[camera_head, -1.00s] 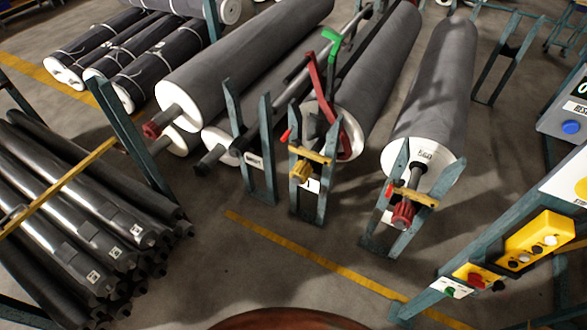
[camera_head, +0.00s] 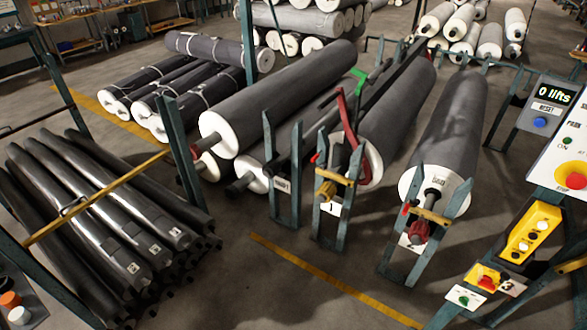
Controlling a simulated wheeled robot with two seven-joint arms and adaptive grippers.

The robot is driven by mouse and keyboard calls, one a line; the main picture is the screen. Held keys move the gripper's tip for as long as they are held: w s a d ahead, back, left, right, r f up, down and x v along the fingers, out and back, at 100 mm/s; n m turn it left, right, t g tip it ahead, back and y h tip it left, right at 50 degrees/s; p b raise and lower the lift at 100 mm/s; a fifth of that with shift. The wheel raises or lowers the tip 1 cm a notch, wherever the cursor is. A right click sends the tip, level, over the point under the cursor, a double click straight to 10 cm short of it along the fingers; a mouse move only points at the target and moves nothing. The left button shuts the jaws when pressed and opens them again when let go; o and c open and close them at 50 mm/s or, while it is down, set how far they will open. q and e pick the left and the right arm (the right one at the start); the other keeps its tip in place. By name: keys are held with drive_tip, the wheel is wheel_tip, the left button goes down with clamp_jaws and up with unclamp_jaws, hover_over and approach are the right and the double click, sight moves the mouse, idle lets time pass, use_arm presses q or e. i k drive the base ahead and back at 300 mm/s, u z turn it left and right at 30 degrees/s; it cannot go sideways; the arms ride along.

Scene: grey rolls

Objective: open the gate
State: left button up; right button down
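No part is clearly marked as the gate. A short yellow bar (camera_head: 336,177) with a red end crosses the posts of the stand labelled 1 (camera_head: 349,225). A similar yellow bar (camera_head: 433,216) crosses the posts of the right stand (camera_head: 395,262), in front of a red roll-shaft end (camera_head: 418,232). A long yellow bar (camera_head: 95,197) spans the rack at the left, over a pile of dark rolls (camera_head: 105,235). I cannot tell which of these bars is the gate. Neither of my grippers shows.
Large grey rolls (camera_head: 285,95) lie behind the stands. A red lever (camera_head: 348,125) and green handle (camera_head: 359,83) rise by stand 1. At the right are a "0 lifts" display (camera_head: 556,96), a red button (camera_head: 573,175) and a yellow button box (camera_head: 530,232). Floor with a yellow line (camera_head: 330,280) is open in front.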

sight(344, 181)
drive_tip(key=u, duration=0.35)
drive_tip(key=i, duration=2.75)
drive_tip(key=z, duration=3.9)
